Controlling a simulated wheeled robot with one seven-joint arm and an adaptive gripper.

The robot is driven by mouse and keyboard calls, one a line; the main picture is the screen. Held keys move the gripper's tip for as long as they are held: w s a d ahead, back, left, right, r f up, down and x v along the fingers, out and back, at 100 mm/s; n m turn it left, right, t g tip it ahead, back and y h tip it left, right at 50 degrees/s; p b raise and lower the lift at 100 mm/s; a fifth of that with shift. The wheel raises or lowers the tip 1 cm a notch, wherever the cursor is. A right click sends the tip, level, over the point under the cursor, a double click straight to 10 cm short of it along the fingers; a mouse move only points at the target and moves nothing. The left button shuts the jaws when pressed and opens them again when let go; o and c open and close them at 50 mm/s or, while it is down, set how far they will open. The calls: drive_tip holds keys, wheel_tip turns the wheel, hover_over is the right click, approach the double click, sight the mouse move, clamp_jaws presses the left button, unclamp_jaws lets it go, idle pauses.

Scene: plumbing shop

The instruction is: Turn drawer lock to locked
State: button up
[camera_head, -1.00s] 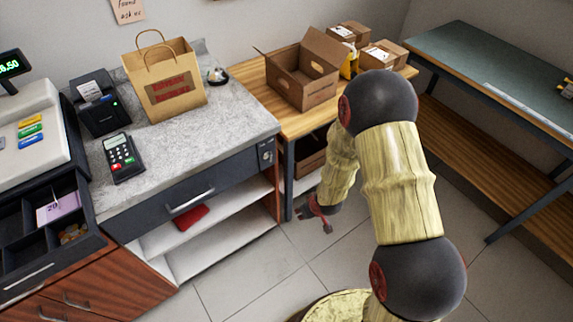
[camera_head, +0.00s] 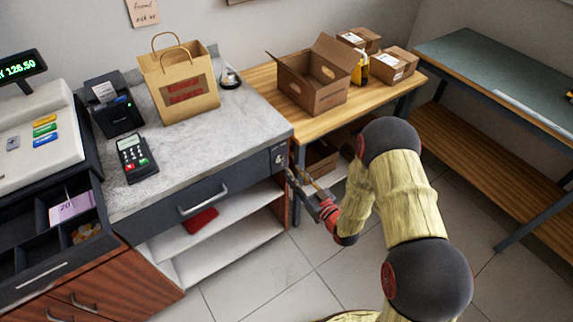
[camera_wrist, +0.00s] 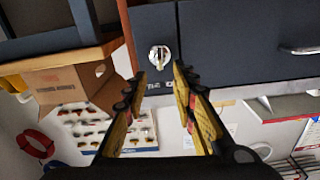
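The dark drawer (camera_head: 238,180) under the grey counter looks shut. Its silver lock (camera_head: 279,159) is at the right end of the front. The lock also shows in the wrist view (camera_wrist: 159,57), a round metal piece with a raised grip. Small markings below it are partly covered by a finger, and I cannot read its setting. My gripper (camera_head: 297,178) is just in front of and below the lock. In the wrist view my gripper (camera_wrist: 160,76) is open and empty, its two fingertips apart just below the lock. I cannot see contact.
A drawer handle (camera_head: 203,202) sticks out left of the lock. A paper bag (camera_head: 180,88) and a card terminal (camera_head: 135,158) stand on the counter. A wooden table (camera_head: 350,108) with boxes adjoins on the right. The tiled floor (camera_head: 270,270) in front is clear.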

sight(283, 161)
drive_tip(key=b+x, duration=0.1)
drive_tip(key=x, duration=0.5)
drive_tip(key=shift+w+a, duration=0.1)
drive_tip(key=shift+c, duration=1.1)
drive_tip(key=c, duration=0.4)
clamp_jaws()
